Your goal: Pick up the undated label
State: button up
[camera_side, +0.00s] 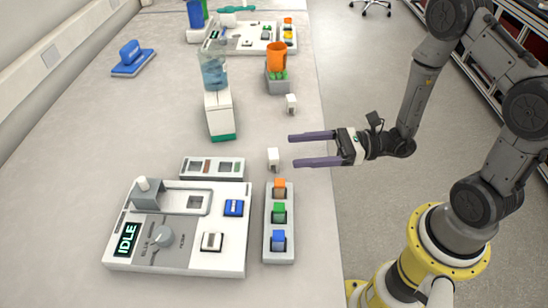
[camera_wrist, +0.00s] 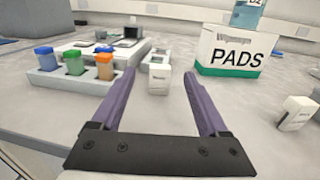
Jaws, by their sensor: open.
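Two small white label pieces stand on the bench. The nearer one (camera_side: 273,158) is just left of my gripper's tips in the side view; in the wrist view this label (camera_wrist: 158,80) appears between the two fingers. The other label (camera_side: 291,103) stands farther up the bench; in the wrist view this second label (camera_wrist: 297,114) is at the right edge, tilted in the picture. Both carry faint print too small to read, so I cannot tell which is undated. My gripper (camera_side: 291,150) is open and empty, its purple fingers (camera_wrist: 158,74) pointing toward the nearer label.
A rack with orange, green and blue capped vials (camera_side: 268,248) stands close to the nearer label, beside a control device (camera_side: 160,256) reading IDLE. A white PADS box (camera_side: 211,116) and an orange cup (camera_side: 276,57) stand farther up. Bare bench lies between the labels.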

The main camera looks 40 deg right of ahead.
aim_at(274, 153)
jog(key=shift+f+x, duration=0.1)
jog(key=shift+x, duration=1.5)
jog(key=shift+f+x, duration=0.15)
jog(key=shift+x, duration=1.45)
jog(key=shift+w, duration=0.1)
grip_shut()
